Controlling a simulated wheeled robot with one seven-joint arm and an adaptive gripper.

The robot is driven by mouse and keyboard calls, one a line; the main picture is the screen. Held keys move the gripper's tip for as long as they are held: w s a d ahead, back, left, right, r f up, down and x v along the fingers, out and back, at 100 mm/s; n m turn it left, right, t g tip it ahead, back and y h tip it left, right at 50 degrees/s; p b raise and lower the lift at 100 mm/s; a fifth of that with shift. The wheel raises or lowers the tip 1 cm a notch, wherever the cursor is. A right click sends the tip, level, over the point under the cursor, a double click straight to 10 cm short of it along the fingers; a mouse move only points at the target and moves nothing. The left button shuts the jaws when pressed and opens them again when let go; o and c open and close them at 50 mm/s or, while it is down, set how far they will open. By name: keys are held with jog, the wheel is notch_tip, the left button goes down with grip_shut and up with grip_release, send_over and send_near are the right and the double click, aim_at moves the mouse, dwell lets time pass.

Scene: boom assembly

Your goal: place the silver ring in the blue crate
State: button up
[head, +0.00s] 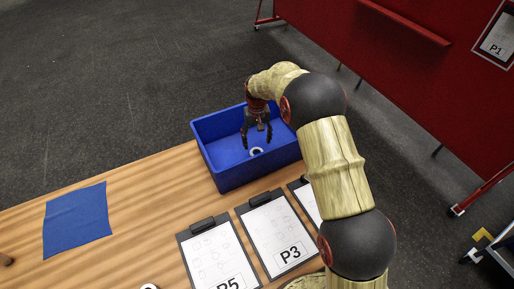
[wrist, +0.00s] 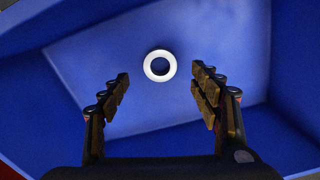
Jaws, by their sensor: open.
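The blue crate (head: 230,178) stands at the far end of the wooden table in the head view. A silver ring (head: 257,151) is inside it. In the wrist view the ring (wrist: 160,66) lies flat on the floor of the crate (wrist: 105,60), with blue all around it. My gripper (head: 257,138) points down into the crate, above the ring. Its two fingers (wrist: 160,88) are wide apart with nothing between them, and the ring appears beyond the fingertips, apart from both.
Clipboards marked P5 (head: 215,262) and P3 (head: 275,232) lie near the crate on the table (head: 140,215). A blue cloth (head: 77,220) lies at the left. A small white round thing (head: 149,287) shows at the bottom edge. A red panel (head: 410,85) stands at the right.

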jog(key=s+d+r+t, duration=0.1)
jog(key=s+d+r, duration=0.3)
jog(key=r, duration=0.5)
jog(key=s+d+r+t, duration=0.1)
jog(key=s+r, duration=0.5)
jog(key=r, duration=0.2)
jog(key=s+d+r+t, duration=0.1)
jog(key=s+d+r, duration=0.3)
jog(key=r, duration=0.5)
jog(key=s+d+r+t, duration=0.1)
jog(key=s+d, duration=0.1)
jog(key=s, duration=1.1)
jog(key=s+d+r+m+t, duration=0.1)
jog(key=s+d+r, duration=0.1)
jog(key=s, duration=1.1)
jog(key=shift+s+d+r+m+t, duration=0.15)
jog(key=shift+s+d+m+t, duration=0.1)
jog(key=shift+d+m+t, duration=0.1)
